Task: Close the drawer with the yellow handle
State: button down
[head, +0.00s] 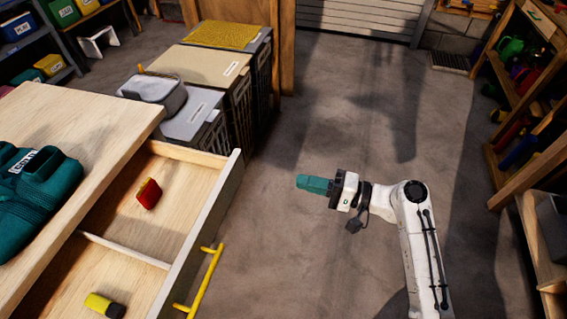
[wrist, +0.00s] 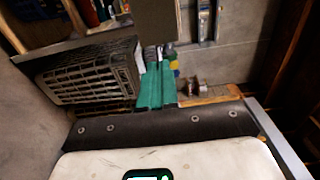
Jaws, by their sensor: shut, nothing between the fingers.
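The wooden drawer (head: 215,195) stands open at the lower left of the head view, pulled out from under a wooden worktop (head: 105,112). Its yellow bar handle (head: 208,280) is on the outer face of the front panel. A divider splits the inside; a red object (head: 148,194) lies in the far compartment and a yellow-and-black object (head: 104,305) in the near one. My gripper (head: 299,182) has teal fingers, shut and empty, over the floor to the right of the drawer, apart from it. The fingers also show in the wrist view (wrist: 155,85).
Storage bins (head: 215,75) stand beyond the drawer, with a grey container (head: 153,88) on the nearest. Wooden shelves (head: 530,100) line the right side. The concrete floor between (head: 330,110) is clear.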

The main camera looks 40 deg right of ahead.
aim_at(158, 153)
jog(key=x, duration=1.4)
jog(key=shift+s+p, duration=0.1)
jog(key=shift+p, duration=0.2)
jog(key=shift+a, duration=0.1)
jog(key=b+x, duration=0.9)
jog(key=x, duration=1.8)
jog(key=shift+a+f, duration=0.1)
jog(key=shift+f, duration=0.1)
jog(key=shift+a, duration=0.15)
jog(key=shift+r, duration=0.35)
